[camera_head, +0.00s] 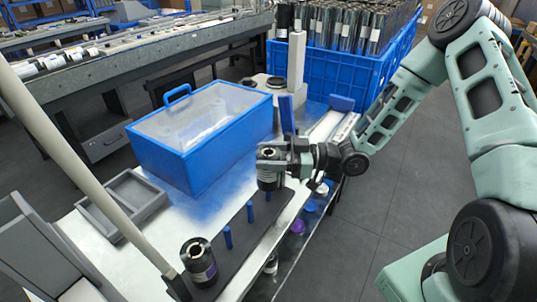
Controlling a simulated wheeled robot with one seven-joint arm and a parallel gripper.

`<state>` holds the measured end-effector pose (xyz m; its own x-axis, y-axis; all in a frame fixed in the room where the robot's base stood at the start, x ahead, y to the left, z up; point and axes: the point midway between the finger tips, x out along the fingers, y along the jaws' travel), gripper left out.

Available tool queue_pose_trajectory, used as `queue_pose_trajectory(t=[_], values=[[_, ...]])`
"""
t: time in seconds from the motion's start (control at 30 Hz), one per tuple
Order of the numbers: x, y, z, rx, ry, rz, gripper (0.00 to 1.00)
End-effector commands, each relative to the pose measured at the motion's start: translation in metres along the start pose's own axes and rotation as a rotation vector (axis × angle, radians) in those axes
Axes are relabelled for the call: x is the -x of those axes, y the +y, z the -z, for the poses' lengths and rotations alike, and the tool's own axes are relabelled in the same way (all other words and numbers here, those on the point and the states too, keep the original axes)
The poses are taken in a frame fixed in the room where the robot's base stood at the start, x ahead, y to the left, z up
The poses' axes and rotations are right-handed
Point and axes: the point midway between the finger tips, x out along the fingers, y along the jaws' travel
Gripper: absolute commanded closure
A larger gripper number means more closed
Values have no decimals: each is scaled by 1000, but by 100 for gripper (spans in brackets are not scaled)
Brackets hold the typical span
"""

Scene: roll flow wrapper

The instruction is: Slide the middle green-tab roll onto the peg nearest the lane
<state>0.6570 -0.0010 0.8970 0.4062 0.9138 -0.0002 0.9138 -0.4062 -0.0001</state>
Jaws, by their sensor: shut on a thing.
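My gripper (272,158) is shut on a dark roll (268,182) with a pale, hollow top. The roll is upright at the far part of a long dark peg board (213,279). A blue peg (250,211) and another blue peg (228,237) stand bare on the board, nearer than the held roll. I cannot tell whether the held roll is around a peg or above one. A second dark roll (198,262) stands at the board's near end. No green tab can be made out on either roll.
A blue bin with a clear lid (205,115) stands left of the board. A grey tray (122,205) lies farther left. Coloured rolls (298,227) sit on a lower shelf at right. A pale pole (85,165) crosses the left foreground.

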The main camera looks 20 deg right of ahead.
Motion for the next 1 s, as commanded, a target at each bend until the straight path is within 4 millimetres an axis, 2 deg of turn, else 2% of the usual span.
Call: queue_pose_trajectory(t=[1.0], values=[[0,0,-24,1,1,0,78]])
